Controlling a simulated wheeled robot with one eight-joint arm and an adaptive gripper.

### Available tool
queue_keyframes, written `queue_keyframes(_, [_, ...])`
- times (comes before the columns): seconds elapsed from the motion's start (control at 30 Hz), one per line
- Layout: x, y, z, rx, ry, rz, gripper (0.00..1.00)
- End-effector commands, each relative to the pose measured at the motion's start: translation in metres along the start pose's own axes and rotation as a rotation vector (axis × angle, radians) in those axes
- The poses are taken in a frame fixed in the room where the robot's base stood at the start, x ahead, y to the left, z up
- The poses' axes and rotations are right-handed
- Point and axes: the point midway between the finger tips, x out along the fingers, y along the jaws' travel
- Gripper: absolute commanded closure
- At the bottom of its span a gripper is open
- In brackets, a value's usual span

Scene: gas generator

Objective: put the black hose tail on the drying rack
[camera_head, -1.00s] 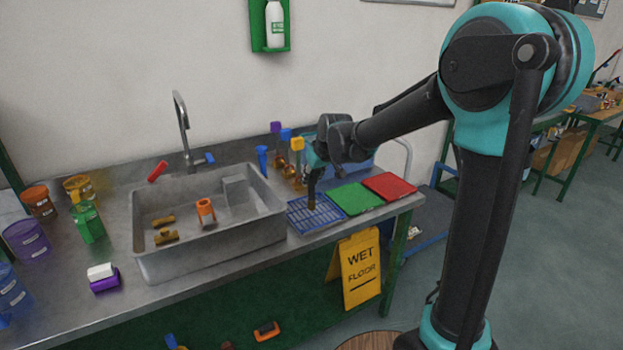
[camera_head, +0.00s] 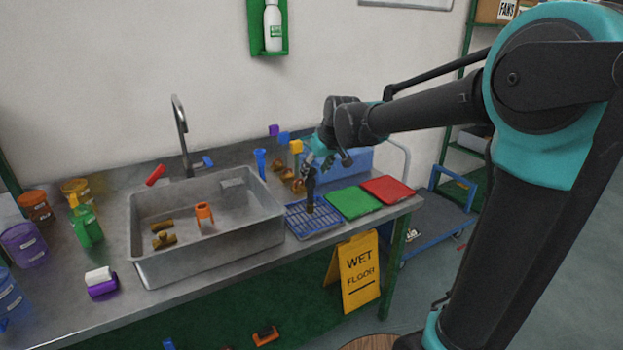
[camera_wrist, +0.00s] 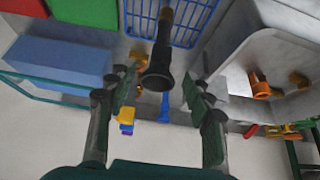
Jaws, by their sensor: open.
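The black hose tail (camera_head: 311,190) stands roughly upright on the blue drying rack (camera_head: 318,231), on the counter right of the sink. In the wrist view the black hose tail (camera_wrist: 158,72) points toward the camera, with the blue rack (camera_wrist: 203,25) behind it. My gripper (camera_head: 316,165) is just above the hose tail. In the wrist view my gripper (camera_wrist: 158,88) is open, one finger on each side of the tail, with a visible gap on both sides. The lower end of the tail is small and partly hidden.
The grey sink (camera_head: 165,270) with brass pieces and an orange fitting (camera_head: 204,213) lies left of the rack. A green mat (camera_head: 353,202) and red mat (camera_head: 388,189) lie right.

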Motion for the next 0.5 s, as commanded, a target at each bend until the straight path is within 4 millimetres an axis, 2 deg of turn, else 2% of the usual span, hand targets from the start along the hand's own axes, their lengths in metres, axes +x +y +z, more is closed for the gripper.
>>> queue_keyframes(0.03, [-0.011,0.000,0.001,0.001,0.000,0.000,0.48])
queue_keyframes(0.2, [-0.037,0.000,0.000,0.001,0.000,0.000,0.48])
queue_keyframes(0.33, [-0.049,0.000,0.000,0.000,0.000,0.000,0.48])
queue_keyframes(0.5, [-0.053,0.001,0.001,0.001,0.000,0.001,0.48])
